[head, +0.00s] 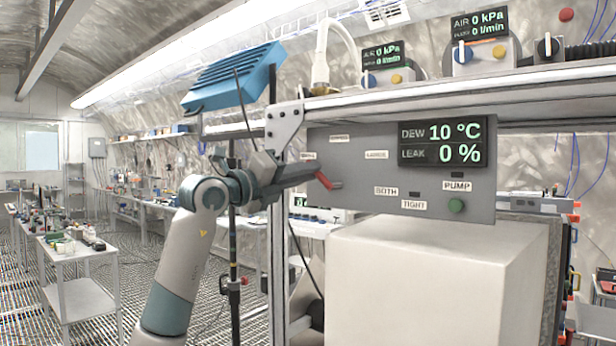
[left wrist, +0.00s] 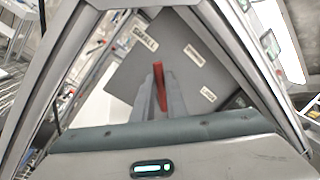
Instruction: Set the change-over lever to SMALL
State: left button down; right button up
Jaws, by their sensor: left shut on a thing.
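The change-over lever is a red handle (head: 325,180) at the left part of a grey control panel (head: 350,172). My left gripper (head: 309,177) comes in from the left and is shut on the lever; the lever's red end sticks out past the fingers. In the left wrist view the red lever (left wrist: 159,86) stands between the finger pads, with the panel behind it. A SMALL label (left wrist: 146,38) shows above and left of the lever there. The lever's pivot is hidden behind the gripper. My right gripper is not in view.
The panel also carries a LARGE label (head: 376,155), a BOTH label (head: 386,191), a TIGHT label (head: 413,205), a green PUMP button (head: 456,206) and a display (head: 440,142) reading DEW 10 °C, LEAK 0 %. A pale box (head: 420,270) stands below. A metal post (head: 278,240) stands beside my gripper.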

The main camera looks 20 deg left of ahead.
pick_arm(q)
jog(key=shift+a+n, duration=0.1)
jog(key=shift+n, duration=0.2)
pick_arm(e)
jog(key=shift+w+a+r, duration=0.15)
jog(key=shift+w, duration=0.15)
pick_arm(q)
jog(key=c, duration=1.8)
grip_release()
jog(key=shift+o, duration=0.2)
jog(key=shift+s+f, duration=0.1)
jog(key=b+v, duration=0.5)
jog(key=v, duration=1.2)
jog(key=shift+a, duration=0.2)
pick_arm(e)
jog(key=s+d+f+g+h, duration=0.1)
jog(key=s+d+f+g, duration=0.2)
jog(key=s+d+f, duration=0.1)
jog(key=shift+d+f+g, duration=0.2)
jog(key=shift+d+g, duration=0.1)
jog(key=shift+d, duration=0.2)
pick_arm(q)
jog(key=shift+d+f, duration=0.1)
jog(key=shift+f, duration=0.15)
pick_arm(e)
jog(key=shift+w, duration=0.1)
